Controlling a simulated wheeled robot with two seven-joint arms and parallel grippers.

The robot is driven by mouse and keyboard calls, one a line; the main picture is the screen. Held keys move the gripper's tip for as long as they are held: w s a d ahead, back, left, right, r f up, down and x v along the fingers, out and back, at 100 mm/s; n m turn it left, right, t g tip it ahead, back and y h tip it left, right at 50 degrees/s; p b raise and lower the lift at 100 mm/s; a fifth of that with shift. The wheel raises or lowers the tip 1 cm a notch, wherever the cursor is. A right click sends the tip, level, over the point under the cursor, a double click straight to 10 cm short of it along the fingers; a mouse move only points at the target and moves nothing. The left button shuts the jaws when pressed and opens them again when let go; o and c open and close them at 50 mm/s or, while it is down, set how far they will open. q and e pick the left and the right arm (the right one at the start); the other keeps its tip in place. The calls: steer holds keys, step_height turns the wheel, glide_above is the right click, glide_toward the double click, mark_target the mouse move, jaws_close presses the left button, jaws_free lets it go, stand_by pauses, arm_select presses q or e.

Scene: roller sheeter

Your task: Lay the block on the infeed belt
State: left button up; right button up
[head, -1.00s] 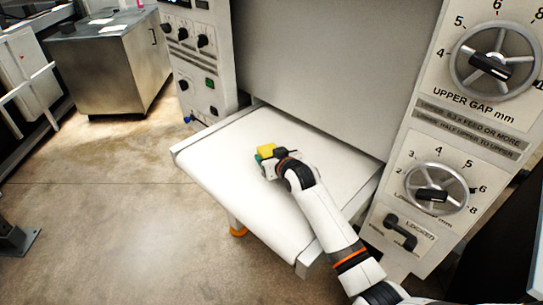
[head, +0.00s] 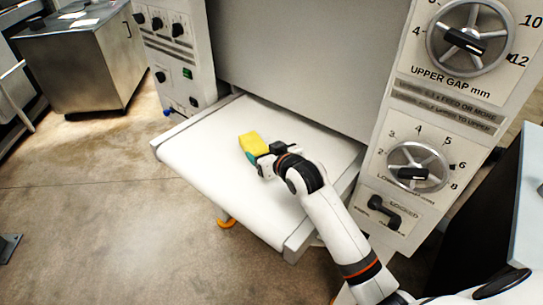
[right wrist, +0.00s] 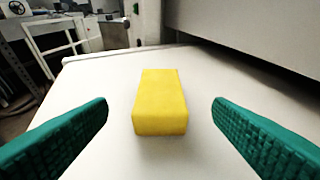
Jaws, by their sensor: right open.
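The yellow block (head: 252,143) lies flat on the white infeed belt (head: 205,155), near the belt's middle. In the right wrist view the block (right wrist: 160,103) sits centred between and just beyond two green fingertips, with bare belt (right wrist: 95,88) on both sides. My right gripper (head: 254,158) is open right behind the block, low over the belt. In the right wrist view the fingers of the right gripper (right wrist: 160,118) are spread wide and neither touches the block. My left gripper is in neither view.
The machine's upright panel (head: 305,55) stands behind the belt. A control panel with dials (head: 420,150) is at the right, and another with knobs (head: 175,60) is at the left. A metal cabinet (head: 75,65) stands at the far left.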

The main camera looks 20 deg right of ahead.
steer(key=shift+v, duration=1.6)
steer(key=shift+r, duration=0.1)
